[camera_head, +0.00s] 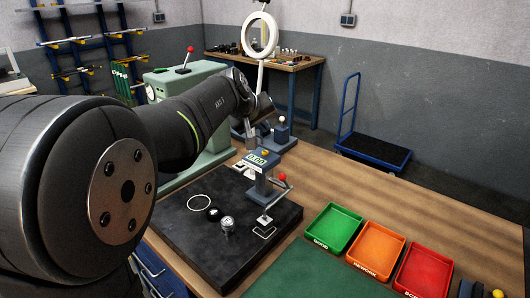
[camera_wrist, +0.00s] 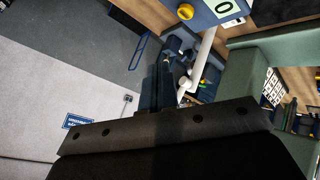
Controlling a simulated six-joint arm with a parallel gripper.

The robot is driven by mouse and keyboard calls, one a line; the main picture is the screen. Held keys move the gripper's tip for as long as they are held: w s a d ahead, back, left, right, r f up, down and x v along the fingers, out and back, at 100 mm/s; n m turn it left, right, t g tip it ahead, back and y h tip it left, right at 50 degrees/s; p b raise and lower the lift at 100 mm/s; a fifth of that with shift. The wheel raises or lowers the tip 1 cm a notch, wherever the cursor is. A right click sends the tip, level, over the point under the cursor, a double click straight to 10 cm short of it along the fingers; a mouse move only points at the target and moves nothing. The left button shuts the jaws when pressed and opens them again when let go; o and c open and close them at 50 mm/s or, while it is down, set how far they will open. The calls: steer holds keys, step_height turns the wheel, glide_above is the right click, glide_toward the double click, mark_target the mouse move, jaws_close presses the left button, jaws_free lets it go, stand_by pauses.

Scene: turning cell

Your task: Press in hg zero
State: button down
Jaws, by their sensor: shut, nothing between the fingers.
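The height gauge (camera_head: 262,178) stands on the black plate, with a lit display reading about 0.00 (camera_head: 256,160). A small yellow button (camera_head: 265,152) sits by the display's top edge; I take it for the zero button. In the wrist view the yellow button (camera_wrist: 186,12) and part of the display housing (camera_wrist: 224,9) show at the top edge. My gripper (camera_head: 250,133) is shut and empty, above and behind the gauge head. In the wrist view my gripper's dark fingers (camera_wrist: 167,80) lie below the button in the picture, apart from it. Whether the button is pressed in cannot be seen.
The black plate (camera_head: 190,245) also carries a ring and small round parts. Green, orange and red trays (camera_head: 340,212) stand at right. A blue-grey device with a ball-topped lever (camera_head: 281,132) and a green machine (camera_head: 205,130) stand close behind the gauge. A ring lamp (camera_head: 259,36) rises behind.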

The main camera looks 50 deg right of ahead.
steer(key=shift+f, duration=0.1)
steer(key=shift+f, duration=0.55)
step_height(320, 180, up, 5)
steer(key=shift+r, duration=0.1)
steer(key=shift+f, duration=0.2)
